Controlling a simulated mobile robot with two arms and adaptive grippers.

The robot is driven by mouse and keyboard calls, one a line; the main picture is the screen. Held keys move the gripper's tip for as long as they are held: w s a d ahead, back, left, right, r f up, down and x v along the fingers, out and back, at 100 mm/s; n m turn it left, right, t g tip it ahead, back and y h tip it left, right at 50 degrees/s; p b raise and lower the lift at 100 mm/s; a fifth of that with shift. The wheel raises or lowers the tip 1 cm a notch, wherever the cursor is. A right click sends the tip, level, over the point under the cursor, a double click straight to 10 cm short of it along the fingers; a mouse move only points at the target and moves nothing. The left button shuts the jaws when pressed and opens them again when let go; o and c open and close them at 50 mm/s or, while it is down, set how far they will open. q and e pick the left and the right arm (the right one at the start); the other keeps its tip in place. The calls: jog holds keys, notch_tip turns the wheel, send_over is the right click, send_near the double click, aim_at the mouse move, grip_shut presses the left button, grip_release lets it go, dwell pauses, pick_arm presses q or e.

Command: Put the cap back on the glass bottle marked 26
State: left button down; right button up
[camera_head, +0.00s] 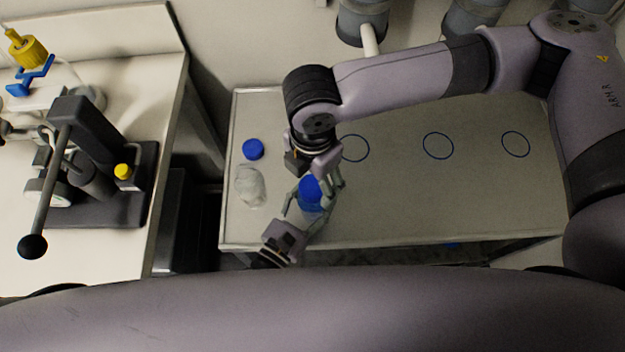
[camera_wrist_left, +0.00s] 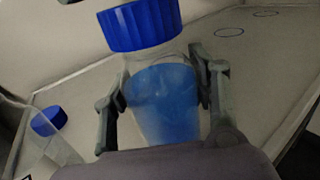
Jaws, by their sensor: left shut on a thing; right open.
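My left gripper (camera_head: 308,214) is shut around a glass bottle (camera_wrist_left: 162,100) with blue liquid inside, which stands between its fingers in the left wrist view. A blue ribbed cap (camera_wrist_left: 140,25) sits at the top of this bottle, over the neck; I cannot tell whether it is screwed down. The cap also shows in the head view (camera_head: 310,190). My right gripper (camera_head: 323,172) is open, with its fingers close above and beside that cap; contact cannot be told. A second blue cap (camera_head: 253,149) lies on the table near a clear glass vessel (camera_head: 250,186). No number is readable.
The pale table (camera_head: 400,205) carries several blue ring marks (camera_head: 438,146), and its right part is clear. A bench (camera_head: 110,255) on the left holds a dark lever device (camera_head: 90,130) with yellow and blue parts. A gap separates bench and table.

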notch_tip(320, 180, up, 9)
dwell(0.3)
pick_arm(q)
jog(key=c, duration=0.6)
grip_release()
jog(key=shift+o, duration=0.2)
jog(key=v, duration=1.2)
